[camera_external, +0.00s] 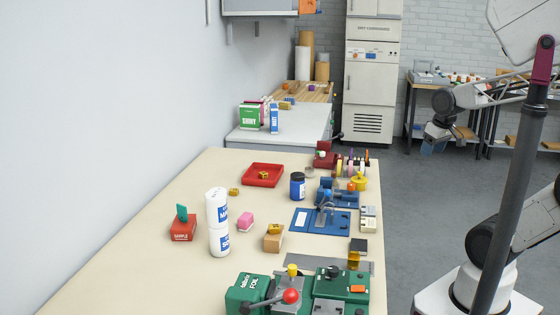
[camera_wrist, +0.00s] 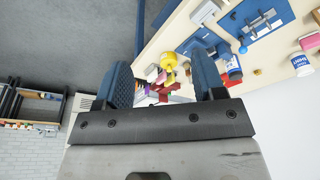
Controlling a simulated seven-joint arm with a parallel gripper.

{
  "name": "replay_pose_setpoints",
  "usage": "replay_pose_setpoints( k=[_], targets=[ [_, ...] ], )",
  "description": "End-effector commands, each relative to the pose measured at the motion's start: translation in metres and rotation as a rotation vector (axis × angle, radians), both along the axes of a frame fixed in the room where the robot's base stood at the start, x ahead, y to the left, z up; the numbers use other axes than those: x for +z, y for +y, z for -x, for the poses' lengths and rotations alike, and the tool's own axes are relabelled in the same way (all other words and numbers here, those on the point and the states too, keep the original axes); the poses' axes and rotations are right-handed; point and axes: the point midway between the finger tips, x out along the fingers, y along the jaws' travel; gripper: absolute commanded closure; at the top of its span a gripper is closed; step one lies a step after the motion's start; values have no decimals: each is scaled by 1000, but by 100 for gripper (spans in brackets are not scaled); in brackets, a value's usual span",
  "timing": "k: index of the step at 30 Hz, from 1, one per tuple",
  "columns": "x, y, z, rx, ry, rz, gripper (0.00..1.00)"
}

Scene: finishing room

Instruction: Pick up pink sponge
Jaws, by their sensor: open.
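The pink sponge (camera_external: 245,219) lies on the long cream workbench (camera_external: 140,245), between two white cylindrical containers and a small tan box. In the wrist view a pink block at the right edge, beside a white jar, looks like the same sponge (camera_wrist: 311,41). My gripper (camera_external: 437,132) is raised at the right, off the bench's side and well away from the sponge. In the wrist view its two dark blue fingers (camera_wrist: 164,78) are spread apart. No object is visibly held between them; the bench items seen through the gap are farther off.
The white containers (camera_external: 219,240) stand left of the sponge and the tan box (camera_external: 273,240) right of it. A red tray (camera_external: 263,175), a blue jar (camera_external: 297,186), a blue fixture (camera_external: 322,221) and a green machine (camera_external: 250,293) are also on the bench. The bench's left part is mostly clear.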

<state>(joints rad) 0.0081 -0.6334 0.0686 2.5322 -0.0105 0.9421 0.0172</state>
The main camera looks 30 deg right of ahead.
Motion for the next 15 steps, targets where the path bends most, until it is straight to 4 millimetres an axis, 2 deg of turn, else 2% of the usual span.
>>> replay_pose_setpoints(
  k=[10, 15],
  targets=[
    [0, 0, -1, -1, 1, -1, 32],
    [1, 5, -8, -9, 16, -19, 32]
  ],
)
